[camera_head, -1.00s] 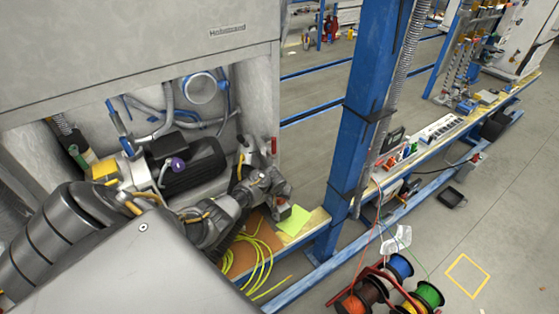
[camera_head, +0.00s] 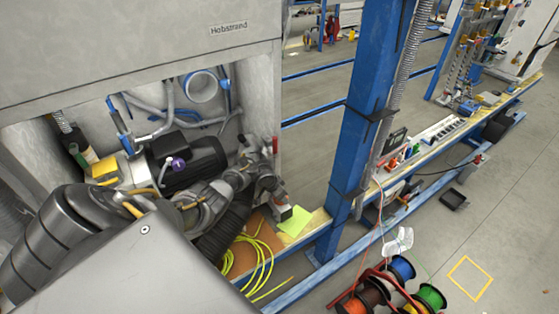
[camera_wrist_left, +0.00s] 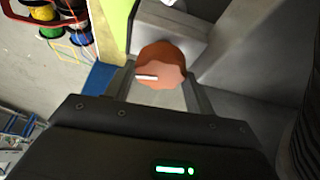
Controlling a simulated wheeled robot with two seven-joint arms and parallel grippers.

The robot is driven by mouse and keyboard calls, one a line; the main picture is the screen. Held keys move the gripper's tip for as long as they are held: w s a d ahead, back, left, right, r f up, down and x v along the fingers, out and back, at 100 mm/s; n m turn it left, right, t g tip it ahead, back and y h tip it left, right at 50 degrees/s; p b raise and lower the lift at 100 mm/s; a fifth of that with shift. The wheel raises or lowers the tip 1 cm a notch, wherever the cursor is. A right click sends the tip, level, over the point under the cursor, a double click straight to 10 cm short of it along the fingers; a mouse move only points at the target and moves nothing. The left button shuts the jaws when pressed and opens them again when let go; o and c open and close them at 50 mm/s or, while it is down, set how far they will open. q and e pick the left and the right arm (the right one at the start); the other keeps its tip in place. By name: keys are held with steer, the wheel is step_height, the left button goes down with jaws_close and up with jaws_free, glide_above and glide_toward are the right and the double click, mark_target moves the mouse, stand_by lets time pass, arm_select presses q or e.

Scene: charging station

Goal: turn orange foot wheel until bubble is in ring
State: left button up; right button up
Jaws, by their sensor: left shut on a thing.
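The orange foot wheel (camera_wrist_left: 163,66) is a lobed knob with a short white mark on its face, seen in the left wrist view. My left gripper (camera_wrist_left: 158,84) has one finger on each side of it and is shut on it. In the head view my left gripper (camera_head: 283,206) is low at the right side of the grey cabinet, by the bench edge; the wheel is mostly hidden there. I cannot make out the bubble or its ring in either view. My right gripper is not in view.
The grey cabinet (camera_head: 130,50) has an open bay with a dark motor (camera_head: 190,160) and hoses. Yellow cable (camera_head: 255,258) and a green-yellow sheet (camera_head: 296,221) lie on the bench beside my gripper. A blue post (camera_head: 362,110) stands to the right, with cable reels (camera_head: 430,295) below.

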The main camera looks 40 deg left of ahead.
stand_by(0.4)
arm_select(q)
steer(key=o, duration=0.9)
steer(key=shift+o, duration=0.2)
steer(key=shift+r, duration=0.1)
steer(key=shift+s+r+p, duration=0.15)
steer(key=shift+r+p, duration=0.15)
steer(key=shift+r, duration=0.05)
steer(key=p+v, duration=0.3)
steer(key=v, duration=0.7)
